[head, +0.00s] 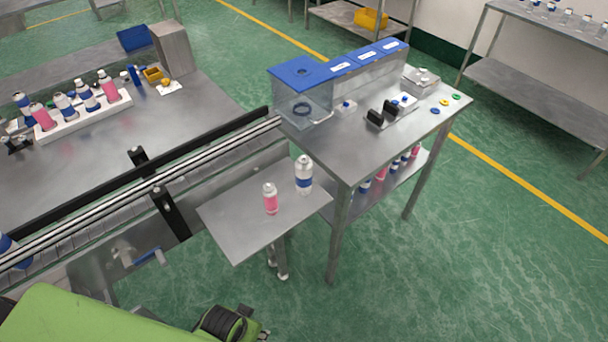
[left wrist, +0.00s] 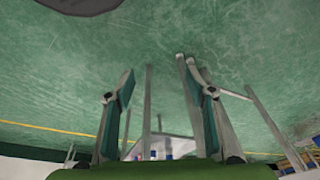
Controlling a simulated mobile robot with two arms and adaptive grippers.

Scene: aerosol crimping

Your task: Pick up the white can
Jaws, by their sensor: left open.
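The white can (head: 303,175), with a blue band and a silvery top, stands upright on a small metal side shelf (head: 235,225). A pink can (head: 270,200) with a white top stands apart from it, to its left and nearer. My left gripper (left wrist: 156,82) is open and empty in the left wrist view, its fingers spread over green floor. In the head view my green left arm is at the bottom left, lower than the shelf and away from the white can. Small blue and pink shapes between the fingers are too small to identify. My right gripper is not visible.
A metal table (head: 390,140) with a blue-lidded clear box (head: 302,90) and small parts stands behind the shelf. A conveyor with rails (head: 150,185) runs along the left. A white rack (head: 85,115) holds several cans. Green floor is clear at the right.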

